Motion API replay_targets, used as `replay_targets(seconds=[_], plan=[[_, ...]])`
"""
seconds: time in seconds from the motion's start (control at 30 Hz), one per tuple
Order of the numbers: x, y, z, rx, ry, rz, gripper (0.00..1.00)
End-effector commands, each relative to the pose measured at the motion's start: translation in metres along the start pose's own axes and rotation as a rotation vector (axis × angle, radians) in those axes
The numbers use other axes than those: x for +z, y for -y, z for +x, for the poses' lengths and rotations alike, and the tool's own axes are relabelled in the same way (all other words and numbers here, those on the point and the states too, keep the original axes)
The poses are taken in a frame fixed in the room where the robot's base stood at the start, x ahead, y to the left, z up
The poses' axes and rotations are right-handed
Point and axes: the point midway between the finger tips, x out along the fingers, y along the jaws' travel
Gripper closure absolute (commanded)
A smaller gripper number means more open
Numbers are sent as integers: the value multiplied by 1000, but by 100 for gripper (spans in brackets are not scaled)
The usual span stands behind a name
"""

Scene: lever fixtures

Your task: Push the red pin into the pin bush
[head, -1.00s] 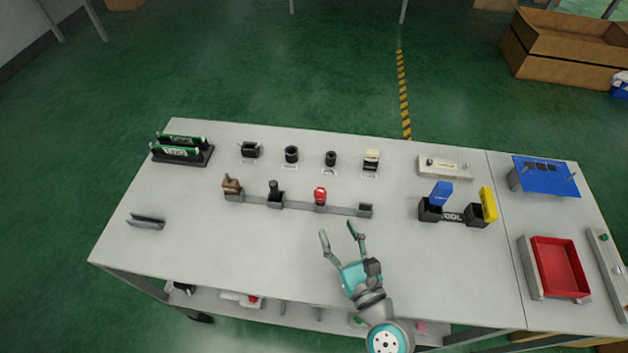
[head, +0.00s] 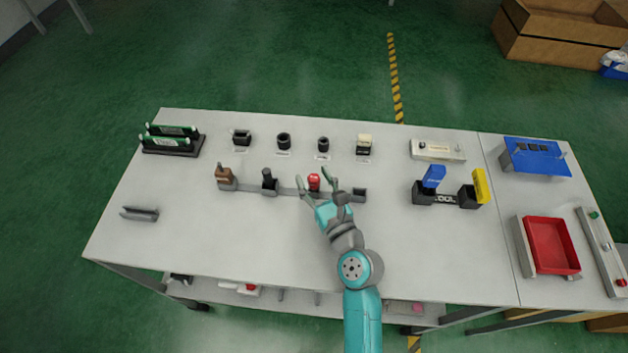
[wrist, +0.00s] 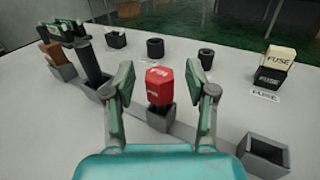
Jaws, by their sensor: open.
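The red pin (head: 314,182) stands in a grey holder of the rail on the table. In the wrist view its red head (wrist: 160,86) is between my two fingers, with a visible gap on each side. My gripper (head: 313,176) is open around the pin and not closed on it; in the wrist view its fingers (wrist: 159,76) stand left and right of it. Two round black bushes, a wider one (head: 284,141) and a narrower one (head: 323,144), stand behind the rail. Their labels are too small to read, so I cannot tell which is the pin bush.
On the rail, a brown piece (head: 224,175) and a black piece (head: 268,179) stand left of the pin. An empty grey holder (wrist: 264,154) is at the right. A fuse block (head: 364,144) and a square black socket (head: 242,137) flank the bushes.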

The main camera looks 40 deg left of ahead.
Motion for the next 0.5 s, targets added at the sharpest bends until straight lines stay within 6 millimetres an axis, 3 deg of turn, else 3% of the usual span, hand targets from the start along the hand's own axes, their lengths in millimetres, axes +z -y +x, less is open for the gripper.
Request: replay_targets(seconds=[0.23,0.43,0.47,0.5], plan=[[0,0,2,0,1,0,44],[0,0,2,0,1,0,94],[0,0,2,0,1,0,100],[0,0,2,0,1,0,100]])
